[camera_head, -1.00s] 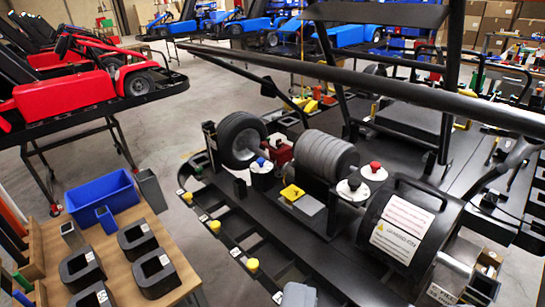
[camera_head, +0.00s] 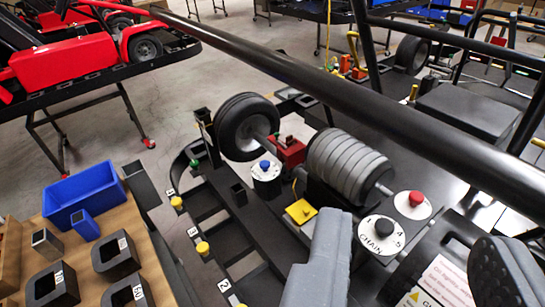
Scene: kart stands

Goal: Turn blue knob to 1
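The blue knob (camera_head: 265,165) sits on top of a small white round dial (camera_head: 267,173) on the kart frame, beside a red block and left of the ribbed grey cylinder. The markings on this dial are too small to read, so I cannot tell its setting. My gripper (camera_head: 412,232) shows at the bottom as two grey fingers set wide apart, open and with nothing held between them. It is apart from the blue knob, which lies up and to the left of the fingers.
A red knob (camera_head: 416,198) and a black knob (camera_head: 384,227) on a dial lettered "CHAIN" stand near the fingers. A yellow block (camera_head: 301,211) lies between the dials. A thick black bar (camera_head: 350,95) crosses above. A wooden table (camera_head: 140,240) with a blue bin (camera_head: 84,194) is at left.

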